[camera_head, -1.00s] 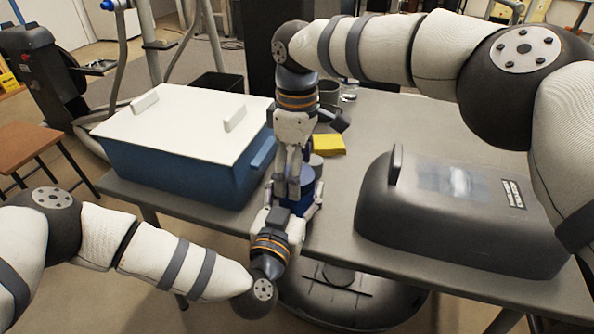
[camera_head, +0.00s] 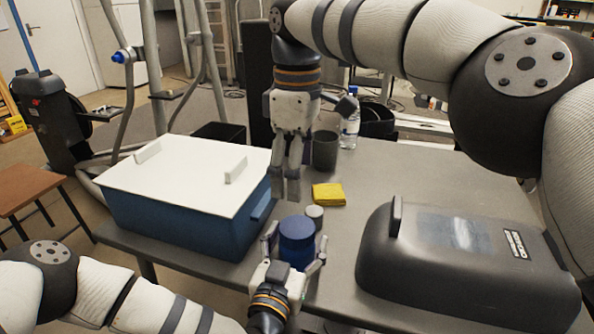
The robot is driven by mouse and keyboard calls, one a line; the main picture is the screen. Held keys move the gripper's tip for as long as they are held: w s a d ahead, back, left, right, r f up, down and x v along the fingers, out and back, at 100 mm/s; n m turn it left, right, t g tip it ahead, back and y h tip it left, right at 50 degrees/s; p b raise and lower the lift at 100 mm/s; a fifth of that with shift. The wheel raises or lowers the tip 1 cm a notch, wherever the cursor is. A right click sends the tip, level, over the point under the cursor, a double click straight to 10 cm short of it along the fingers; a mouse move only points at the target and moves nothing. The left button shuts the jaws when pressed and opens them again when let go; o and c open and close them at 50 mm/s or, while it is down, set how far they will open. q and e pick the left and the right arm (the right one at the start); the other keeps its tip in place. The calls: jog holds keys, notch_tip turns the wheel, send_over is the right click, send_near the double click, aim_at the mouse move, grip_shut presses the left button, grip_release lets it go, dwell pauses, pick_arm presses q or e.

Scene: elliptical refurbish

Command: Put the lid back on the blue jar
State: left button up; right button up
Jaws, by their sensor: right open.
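The blue jar (camera_head: 298,257) stands upright near the table's front edge. A darker blue round lid (camera_head: 297,227) sits level on its top; whether it is fully seated is too small to tell. My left gripper (camera_head: 296,250) reaches in from the front, with one finger on each side of the jar, closed against its sides. My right gripper (camera_head: 286,194) points down above and behind the jar, clear of the lid. It is open and empty; its fingers are seen nearly edge-on.
A small light-topped round container (camera_head: 314,214) stands close behind the jar. A yellow cloth (camera_head: 328,194) and a grey cup (camera_head: 325,151) are farther back. A blue box with white lid (camera_head: 190,175) is left, a dark-grey machine (camera_head: 390,262) right. The table (camera_head: 400,180) is clear behind the machine.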

dwell(0.3)
pick_arm(q)
jog(key=v, duration=1.2)
jog(key=shift+a, duration=0.1)
